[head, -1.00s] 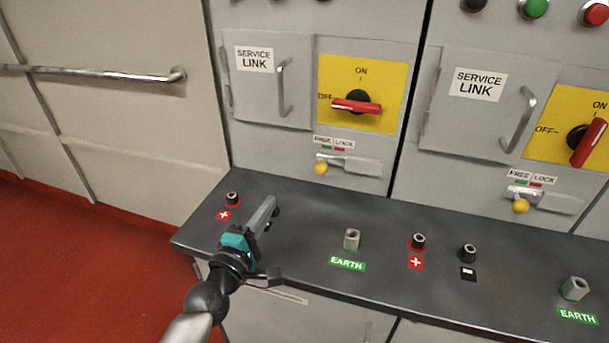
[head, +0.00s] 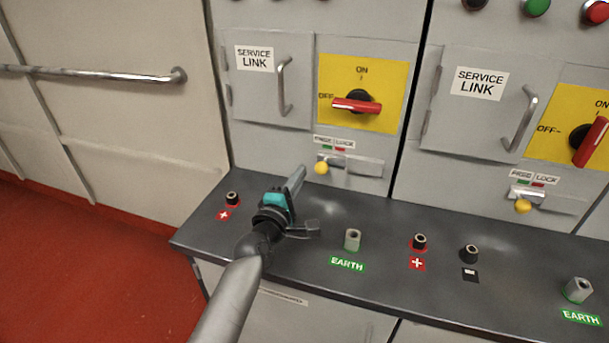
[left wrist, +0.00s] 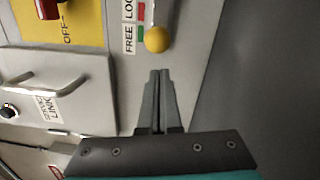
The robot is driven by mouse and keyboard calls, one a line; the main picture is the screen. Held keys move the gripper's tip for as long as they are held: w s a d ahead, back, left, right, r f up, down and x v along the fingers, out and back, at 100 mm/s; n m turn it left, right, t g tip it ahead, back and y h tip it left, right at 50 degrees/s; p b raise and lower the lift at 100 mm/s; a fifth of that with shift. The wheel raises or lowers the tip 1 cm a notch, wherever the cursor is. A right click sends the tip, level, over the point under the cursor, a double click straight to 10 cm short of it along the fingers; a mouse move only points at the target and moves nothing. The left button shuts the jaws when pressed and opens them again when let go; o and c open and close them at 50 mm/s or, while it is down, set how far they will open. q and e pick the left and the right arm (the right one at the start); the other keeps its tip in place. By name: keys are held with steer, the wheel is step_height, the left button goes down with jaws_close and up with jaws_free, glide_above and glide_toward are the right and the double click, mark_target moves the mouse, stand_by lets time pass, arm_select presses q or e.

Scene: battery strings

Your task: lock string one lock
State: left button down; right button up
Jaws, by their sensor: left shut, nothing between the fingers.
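The left panel's lock is a small metal slide with a yellow ball knob (head: 321,168) at its left end. Above it is a FREE/LOCK label (head: 334,143) with a green and a red mark; the knob sits at the FREE, green side. My left gripper (head: 301,169) is shut and empty, just left of the knob in the head view. In the left wrist view the shut fingertips (left wrist: 160,73) point at the yellow knob (left wrist: 157,39) with a gap between them. My right gripper is not in view.
Above the lock is a red rotary handle (head: 356,106) on a yellow plate, turned to OFF. A service link door (head: 268,85) is beside it. The dark ledge (head: 320,210) below carries several sockets. A second panel with its own lock knob (head: 523,206) stands at right.

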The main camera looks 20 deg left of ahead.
mark_target(323, 165)
arm_select(q)
steer(key=shift+w+d+r, duration=0.1)
steer(key=shift+w+d, duration=0.05)
steer(key=shift+d, duration=0.4)
steer(key=shift+d, duration=0.1)
steer(key=d+p, duration=0.1)
steer(key=d, duration=0.2)
steer(key=shift+d, duration=0.3)
